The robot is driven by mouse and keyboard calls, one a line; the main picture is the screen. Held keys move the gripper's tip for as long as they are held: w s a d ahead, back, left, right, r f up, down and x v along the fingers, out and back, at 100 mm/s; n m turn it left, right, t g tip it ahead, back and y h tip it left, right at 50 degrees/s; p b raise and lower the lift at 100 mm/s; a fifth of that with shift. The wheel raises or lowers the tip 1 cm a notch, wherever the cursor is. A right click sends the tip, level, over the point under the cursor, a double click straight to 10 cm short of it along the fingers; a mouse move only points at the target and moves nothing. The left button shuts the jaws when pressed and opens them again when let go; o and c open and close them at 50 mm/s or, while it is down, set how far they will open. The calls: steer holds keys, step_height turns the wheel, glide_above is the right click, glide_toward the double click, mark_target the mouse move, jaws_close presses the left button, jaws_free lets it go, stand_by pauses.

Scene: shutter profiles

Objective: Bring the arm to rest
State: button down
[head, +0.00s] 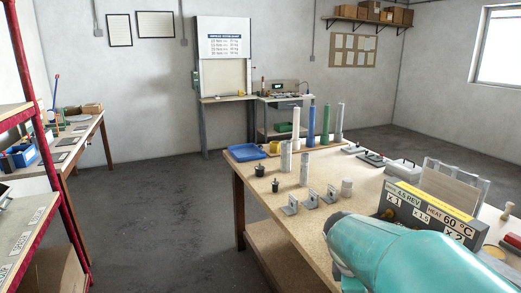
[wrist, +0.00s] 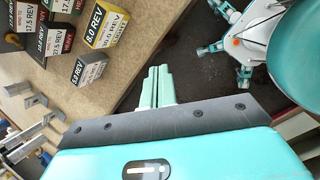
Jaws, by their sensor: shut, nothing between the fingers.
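My gripper (wrist: 158,84) shows in the wrist view as two pale green fingers beyond a dark plate. The fingers are together, with nothing between them. In the head view a teal part of my arm (head: 430,255) fills the lower right, over the workbench (head: 262,190); my fingers are not visible there.
The workbench holds upright cylinders (head: 311,125), small metal brackets (head: 291,207), a blue tray (head: 246,153) and a sign marked HEAT 60 °C (head: 428,208). A red-framed shelf (head: 62,180) stands at the left. Open grey floor (head: 160,210) lies between it and the workbench.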

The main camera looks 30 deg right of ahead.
steer(key=a+r+m+t+y, duration=0.1)
steer(key=a+r+m+t, duration=0.1)
steer(key=a, duration=0.7)
steer(key=w+a+r+m+t+y, duration=0.1)
steer(key=a+m, duration=0.3)
steer(key=a, duration=0.6)
steer(key=a+r+m+t+y, duration=0.2)
steer(key=a+r+t, duration=0.1)
steer(key=a, duration=0.6)
steer(key=shift+w+a+r+m, duration=0.2)
steer(key=shift+w+r+m, duration=0.15)
steer(key=shift+m, duration=0.05)
steer(key=shift+d, duration=0.2)
